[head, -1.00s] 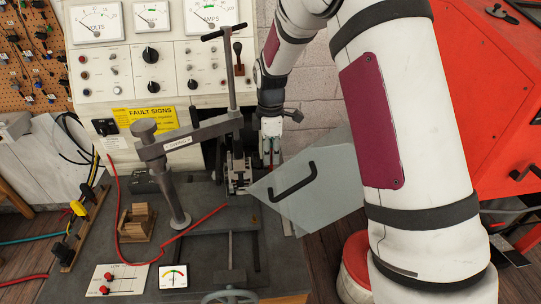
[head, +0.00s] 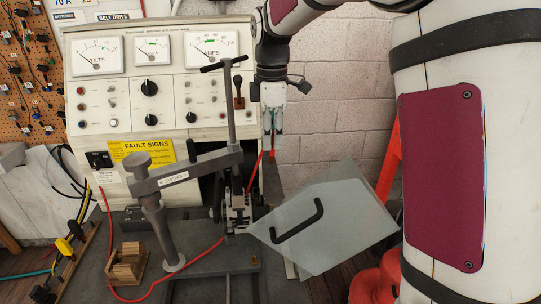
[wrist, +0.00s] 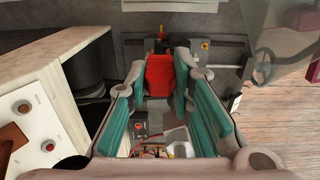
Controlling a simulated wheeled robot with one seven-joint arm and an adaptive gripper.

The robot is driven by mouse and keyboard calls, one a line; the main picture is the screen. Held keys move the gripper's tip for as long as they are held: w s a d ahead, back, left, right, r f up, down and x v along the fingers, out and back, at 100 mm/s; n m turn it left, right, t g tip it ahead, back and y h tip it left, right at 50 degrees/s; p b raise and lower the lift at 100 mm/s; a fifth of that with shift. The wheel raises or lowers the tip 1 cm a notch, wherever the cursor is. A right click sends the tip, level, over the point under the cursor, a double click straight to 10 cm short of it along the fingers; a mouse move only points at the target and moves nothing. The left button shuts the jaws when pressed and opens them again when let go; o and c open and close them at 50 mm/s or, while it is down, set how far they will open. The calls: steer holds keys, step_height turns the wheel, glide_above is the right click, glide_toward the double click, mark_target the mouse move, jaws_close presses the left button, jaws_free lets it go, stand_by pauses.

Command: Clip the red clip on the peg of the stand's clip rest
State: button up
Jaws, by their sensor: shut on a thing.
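My gripper (head: 272,131) is shut on the red clip (wrist: 159,75), which sits between its teal finger pads in the wrist view. In the head view, only a small red part of the clip (head: 272,153) shows under the fingertips. It hangs in the air, above and right of the alternator (head: 237,212). A red lead (head: 196,259) runs across the bench and rises toward the clip. A wooden rail (head: 82,252) with yellow and black clips stands at the bench's left edge. I cannot make out the clip rest's peg.
A clamp arm (head: 188,172) on a post and a tall T-handled screw (head: 230,105) stand left of my gripper. A clear guard (head: 325,220) with a black handle is below right. The meter console (head: 160,75) rises behind. A wooden block (head: 127,265) sits on the bench.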

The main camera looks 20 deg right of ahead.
steer(key=shift+r+p, duration=0.7)
steer(key=shift+r, duration=2.3)
steer(key=shift+s, duration=0.1)
